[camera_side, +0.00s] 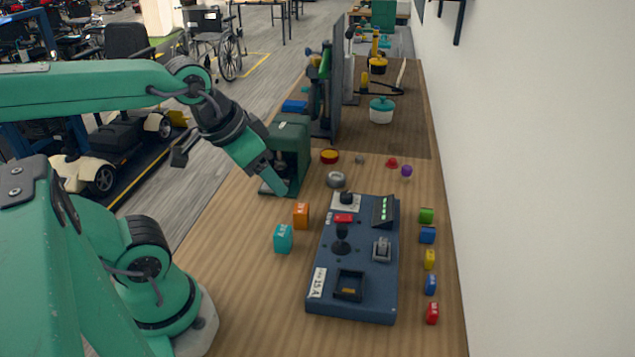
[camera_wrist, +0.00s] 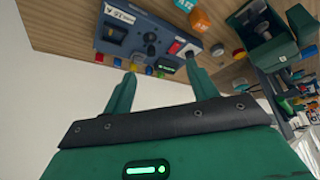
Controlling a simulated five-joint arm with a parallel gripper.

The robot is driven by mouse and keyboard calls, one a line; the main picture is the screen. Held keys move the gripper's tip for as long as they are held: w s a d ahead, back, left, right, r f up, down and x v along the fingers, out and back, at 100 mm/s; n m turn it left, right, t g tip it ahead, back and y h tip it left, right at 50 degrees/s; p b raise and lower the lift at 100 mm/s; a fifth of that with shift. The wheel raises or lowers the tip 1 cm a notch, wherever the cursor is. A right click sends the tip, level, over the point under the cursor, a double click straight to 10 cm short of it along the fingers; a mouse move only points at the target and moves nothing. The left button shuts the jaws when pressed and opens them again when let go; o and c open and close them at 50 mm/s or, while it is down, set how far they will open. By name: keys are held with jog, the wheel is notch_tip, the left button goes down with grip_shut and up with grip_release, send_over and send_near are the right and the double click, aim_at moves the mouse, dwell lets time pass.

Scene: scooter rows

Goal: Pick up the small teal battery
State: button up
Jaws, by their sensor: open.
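The small teal battery (camera_side: 283,239) is a cube-like block with white lettering. It stands on the wooden bench, left of the blue control panel and in front of an orange block. In the wrist view it shows only partly at the top edge (camera_wrist: 184,4). My gripper (camera_side: 278,185) is above the bench, behind and above the teal battery and apart from it. In the wrist view my gripper (camera_wrist: 161,70) has its two fingers spread, with nothing held between them.
The orange block (camera_side: 301,215) stands close to the teal battery. The control panel (camera_side: 333,278) has a joystick and an open socket. Several small coloured blocks (camera_side: 429,260) line its right side by the wall. A green machine (camera_side: 290,150) stands behind my gripper. Bench left of the panel's front is clear.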

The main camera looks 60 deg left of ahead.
jog(key=n+g, duration=0.5)
jog(key=n, duration=0.3)
send_over(282, 230)
jog(key=f, duration=1.4)
jog(key=shift+w+d, duration=0.1)
jog(key=shift+d, duration=0.1)
jog(key=shift+a+f+n+g, duration=0.3)
jog(key=shift+f+n, duration=0.3)
jog(key=shift+f, duration=1.3)
jog(key=shift+f, duration=0.1)
